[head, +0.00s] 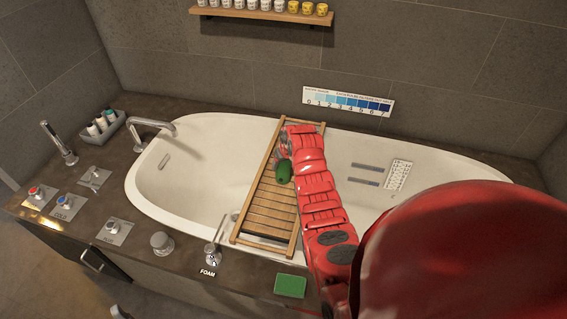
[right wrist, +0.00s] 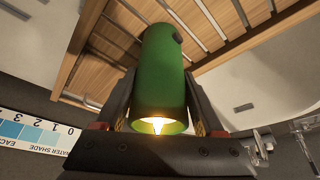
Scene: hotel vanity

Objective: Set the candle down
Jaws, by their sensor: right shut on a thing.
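The candle is a green cylinder (head: 284,171), seen in the head view over the slatted wooden bath tray (head: 262,207). In the right wrist view the candle (right wrist: 162,75) has a lit, glowing end towards the camera. My right gripper (head: 284,152) is shut on the candle, with one dark finger on each side of it in the right wrist view (right wrist: 160,105). The tray's slats show beyond the candle; I cannot tell whether the candle touches them. My red right arm hides part of the tray. My left gripper is not in view.
The tray spans the white bathtub (head: 205,150). A green square (head: 290,285) lies on the dark front ledge, beside my arm. A foam dispenser (head: 212,255), knobs and a tap (head: 150,125) stand along the ledge. A wall shelf (head: 262,15) holds several small jars.

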